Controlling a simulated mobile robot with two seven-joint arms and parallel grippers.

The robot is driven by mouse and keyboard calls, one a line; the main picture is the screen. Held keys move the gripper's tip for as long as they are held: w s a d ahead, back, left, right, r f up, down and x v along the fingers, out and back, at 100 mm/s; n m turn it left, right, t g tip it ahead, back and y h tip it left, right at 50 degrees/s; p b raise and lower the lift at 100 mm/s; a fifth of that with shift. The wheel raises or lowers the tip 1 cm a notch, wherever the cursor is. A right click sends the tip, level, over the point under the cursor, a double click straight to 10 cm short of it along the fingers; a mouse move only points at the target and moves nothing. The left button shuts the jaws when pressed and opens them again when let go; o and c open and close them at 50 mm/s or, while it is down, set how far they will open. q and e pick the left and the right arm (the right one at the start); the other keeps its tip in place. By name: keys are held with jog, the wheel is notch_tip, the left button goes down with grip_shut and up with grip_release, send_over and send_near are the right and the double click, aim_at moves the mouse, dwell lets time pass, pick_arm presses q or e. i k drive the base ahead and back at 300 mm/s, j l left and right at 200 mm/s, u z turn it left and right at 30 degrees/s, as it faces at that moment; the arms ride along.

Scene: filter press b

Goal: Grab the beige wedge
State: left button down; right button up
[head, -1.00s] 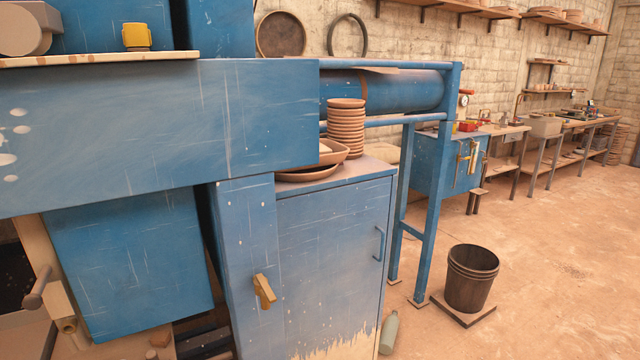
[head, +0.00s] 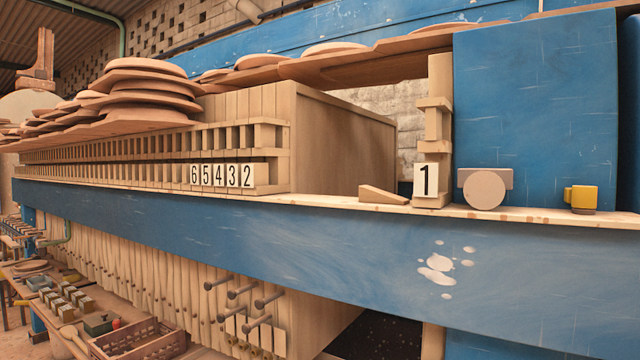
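The beige wedge (head: 383,195) lies on the pale top ledge of the long blue beam (head: 330,232) in the head view. Its taller end is at the left and it slopes down to the right. It sits between the big beige block of plates (head: 340,140) and the upright plate marked 1 (head: 426,181). Neither of my grippers shows in the head view.
Plates marked 6 to 2 (head: 222,176) stand left of the wedge. A beige round-ended part (head: 485,188) and a yellow cup (head: 581,198) sit on the ledge at the right, before a blue panel (head: 540,110). Stacked clay dishes (head: 140,90) rest above the plates.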

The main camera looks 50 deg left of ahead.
aim_at(367, 193)
jog(key=j+u, duration=0.1)
jog(key=u, duration=0.25)
jog(key=k+j+u, duration=0.1)
jog(key=u, duration=0.25)
jog(key=j+u, duration=0.1)
jog(key=u, duration=0.25)
